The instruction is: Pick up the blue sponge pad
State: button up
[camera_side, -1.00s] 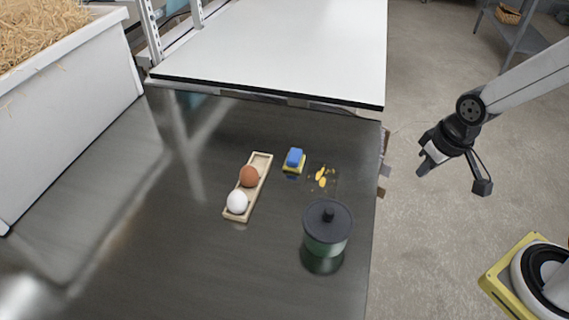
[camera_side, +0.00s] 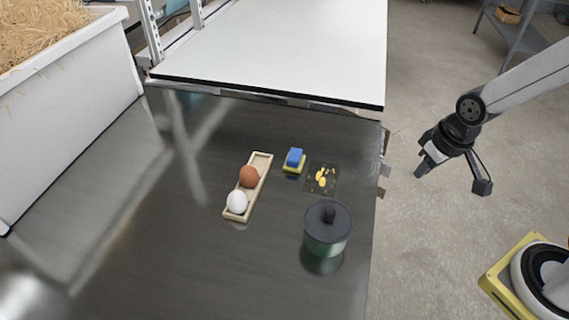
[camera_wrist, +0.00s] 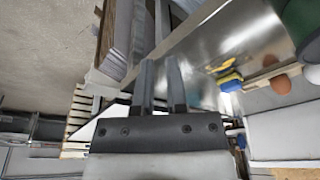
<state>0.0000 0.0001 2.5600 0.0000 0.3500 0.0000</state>
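The blue sponge pad (camera_side: 295,156) lies on a yellow layer or base on the dark metal table, right of the egg holder's far end. It also shows in the wrist view (camera_wrist: 230,79), right of my fingers. My gripper (camera_side: 421,167) hangs in the air beyond the table's right edge, well apart from the pad. In the wrist view my gripper (camera_wrist: 160,75) has a gap between its two fingers, with nothing held there.
A wooden holder (camera_side: 233,217) carries a brown egg (camera_side: 249,176) and a white egg (camera_side: 237,201). Yellow pieces (camera_side: 321,177) lie on a dark patch beside the pad. A dark-lidded green pot (camera_side: 326,243) stands nearer. A white surface (camera_side: 290,50) borders the table's far side.

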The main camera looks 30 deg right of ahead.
jog(key=o, duration=1)
jog(key=n+g, duration=0.3)
jog(key=n, duration=0.6)
send_over(294, 154)
jog(key=shift+s+f, duration=0.15)
jog(key=shift+f, duration=4)
jog(key=c, duration=1)
